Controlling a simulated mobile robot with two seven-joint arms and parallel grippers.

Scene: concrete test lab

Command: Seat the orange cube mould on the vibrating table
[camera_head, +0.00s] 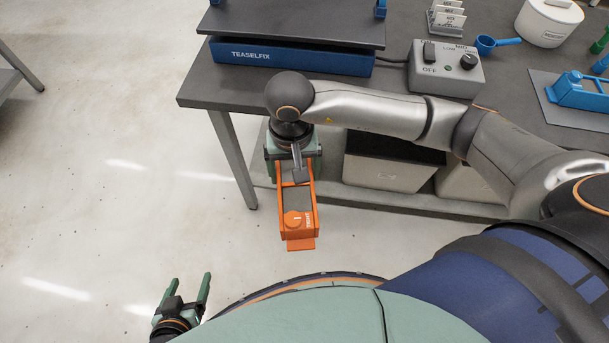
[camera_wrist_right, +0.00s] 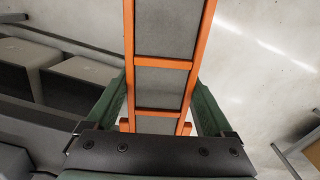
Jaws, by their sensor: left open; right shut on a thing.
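The orange cube mould (camera_head: 299,205) hangs over the floor, off the front edge of the bench. My right gripper (camera_head: 293,163) is shut on one end of it. In the right wrist view the mould (camera_wrist_right: 163,64) runs between the green fingers of the right gripper (camera_wrist_right: 162,95), with grey surfaces showing between its orange walls. The vibrating table (camera_head: 300,23) is a dark plate over a blue base marked TEASELFIX, on the bench behind the mould; its far part is cut off. My left gripper (camera_head: 187,292) is open and empty at the lower left, above the floor.
The dark bench (camera_head: 230,88) holds a control box (camera_head: 445,70) with an OFF switch and knob, cabled to the blue base. A blue scoop (camera_head: 490,44), a white tub (camera_head: 548,22) and a blue mould (camera_head: 580,92) stand right. Grey boxes (camera_head: 383,172) sit on the lower shelf.

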